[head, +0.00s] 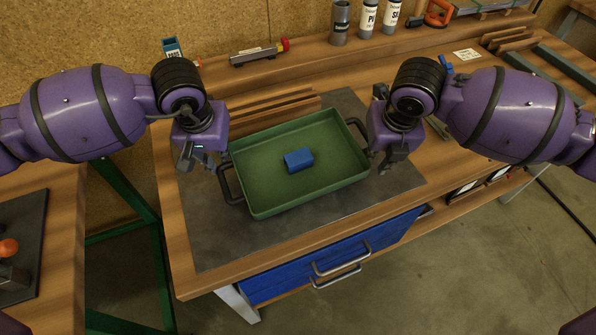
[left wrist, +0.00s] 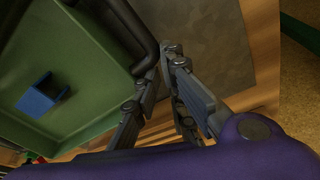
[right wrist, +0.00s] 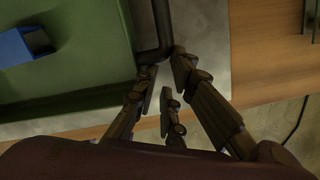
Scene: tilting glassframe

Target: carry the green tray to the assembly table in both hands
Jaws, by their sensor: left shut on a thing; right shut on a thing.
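The green tray (head: 262,201) is a shallow rectangular pan with a dark handle at each end. It is level, over the grey mat of the wooden bench; whether it touches the mat I cannot tell. A blue block (head: 298,160) lies in it. My left gripper (head: 200,163) is shut on the tray's left handle (head: 229,187); the handle runs between its fingers in the left wrist view (left wrist: 148,56). My right gripper (head: 383,162) is shut on the right handle, which shows in the right wrist view (right wrist: 162,28). Which surface is the assembly table, I cannot tell.
The grey mat (head: 215,240) is bare in front of the tray. Wooden strips (head: 270,108) lie behind it. Bottles (head: 368,18) and a level-like tool (head: 258,53) stand on the back shelf. Another wooden table (head: 66,215) stands at the left, with open floor at the right.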

